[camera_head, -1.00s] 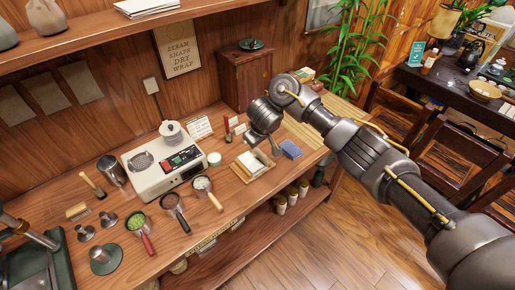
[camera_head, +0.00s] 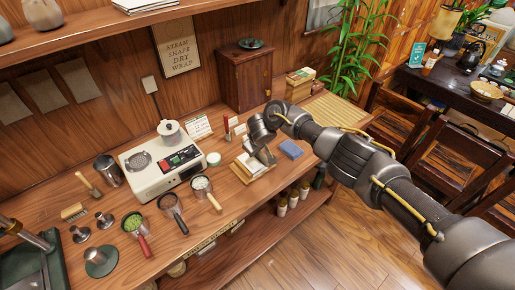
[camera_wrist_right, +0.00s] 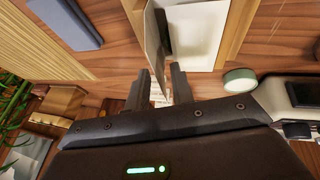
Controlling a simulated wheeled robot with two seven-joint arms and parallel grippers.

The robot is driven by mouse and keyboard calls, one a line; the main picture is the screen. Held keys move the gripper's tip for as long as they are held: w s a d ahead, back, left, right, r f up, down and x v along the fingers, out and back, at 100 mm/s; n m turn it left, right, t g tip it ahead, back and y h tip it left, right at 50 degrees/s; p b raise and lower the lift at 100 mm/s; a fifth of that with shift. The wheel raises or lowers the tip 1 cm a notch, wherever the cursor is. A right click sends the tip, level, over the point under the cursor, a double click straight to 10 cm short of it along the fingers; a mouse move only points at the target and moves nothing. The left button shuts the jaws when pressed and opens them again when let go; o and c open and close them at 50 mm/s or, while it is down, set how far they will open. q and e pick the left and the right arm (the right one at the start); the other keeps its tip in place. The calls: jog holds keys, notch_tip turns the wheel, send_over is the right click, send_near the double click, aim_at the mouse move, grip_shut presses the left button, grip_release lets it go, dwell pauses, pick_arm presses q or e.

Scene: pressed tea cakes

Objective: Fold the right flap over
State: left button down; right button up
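My right gripper (camera_head: 268,157) is low at the tray's right side. The tea cake cannot be made out. My left gripper is not in view.
A blue block (camera_head: 291,149) lies right of the tray. A bamboo mat (camera_head: 333,112) lies farther right.

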aim_at(252, 161)
grip_shut()
jog(key=shift+a, duration=0.1)
jog(key=shift+s+a+t+h+p, duration=0.2)
jog(key=shift+t+h+p, duration=0.1)
jog(key=shift+h, duration=0.1)
jog(key=shift+s+a+f+n+t+h, duration=0.2)
jog(key=shift+f+n+t+h, duration=0.1)
jog(key=shift+t+h, duration=0.1)
jog(key=shift+s+a+f+t+h+b, duration=0.2)
jog(key=shift+a+f+t+h+b, duration=0.15)
jog(key=shift+t+h+b, duration=0.4)
jog(key=shift+s+a+f+n+t+h+b, duration=0.25)
jog(key=shift+n+t+h+b, duration=0.4)
jog(key=shift+b, duration=0.95)
